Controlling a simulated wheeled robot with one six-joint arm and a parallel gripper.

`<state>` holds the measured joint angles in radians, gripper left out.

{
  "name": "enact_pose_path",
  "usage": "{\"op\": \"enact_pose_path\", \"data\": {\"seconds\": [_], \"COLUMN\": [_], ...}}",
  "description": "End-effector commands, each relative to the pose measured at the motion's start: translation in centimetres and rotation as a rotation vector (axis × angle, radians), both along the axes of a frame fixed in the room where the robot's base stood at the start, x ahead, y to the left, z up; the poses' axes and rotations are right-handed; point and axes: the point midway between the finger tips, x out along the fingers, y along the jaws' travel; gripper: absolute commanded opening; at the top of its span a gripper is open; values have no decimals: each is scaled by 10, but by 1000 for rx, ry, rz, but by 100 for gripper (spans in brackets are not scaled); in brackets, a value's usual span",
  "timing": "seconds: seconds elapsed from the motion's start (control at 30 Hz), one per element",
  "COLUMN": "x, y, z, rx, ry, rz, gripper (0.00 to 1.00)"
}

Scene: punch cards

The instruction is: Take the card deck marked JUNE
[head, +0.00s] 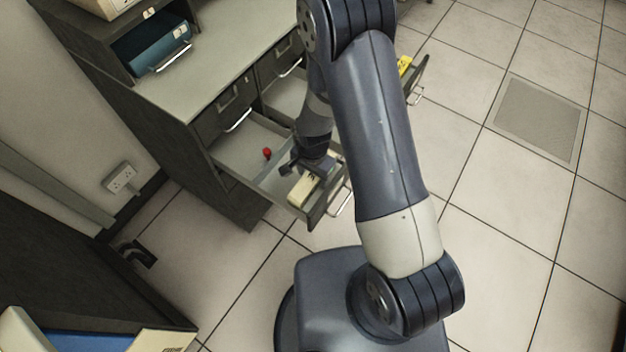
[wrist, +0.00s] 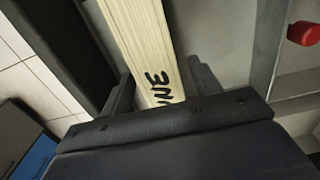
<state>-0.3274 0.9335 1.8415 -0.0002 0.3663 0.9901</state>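A cream card deck (head: 302,189) lies at the front end of an open drawer (head: 239,154). In the wrist view the deck (wrist: 143,45) shows black handwritten letters ending in "NE"; the start of the word is hidden by my gripper. My gripper (head: 307,166) is down in the drawer over the deck's rear part in the head view. In the wrist view its two fingers (wrist: 161,85) stand on either side of the deck, open, with narrow gaps seen beside it.
A small red object (head: 267,153) is in the same drawer. Another drawer stands open behind my arm, with a yellow item (head: 404,65) at its end. A blue bin (head: 154,52) sits in a cubby upper left. Tiled floor is clear at right.

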Motion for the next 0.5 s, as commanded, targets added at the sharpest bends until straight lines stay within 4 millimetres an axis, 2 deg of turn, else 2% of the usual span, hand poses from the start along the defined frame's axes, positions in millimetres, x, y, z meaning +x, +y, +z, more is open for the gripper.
{"op": "enact_pose_path", "data": {"seconds": [0.07,0.5], "x": [0,0], "y": [0,0], "z": [0,0], "rx": [0,0], "ry": [0,0], "rz": [0,0], "gripper": [53,17]}}
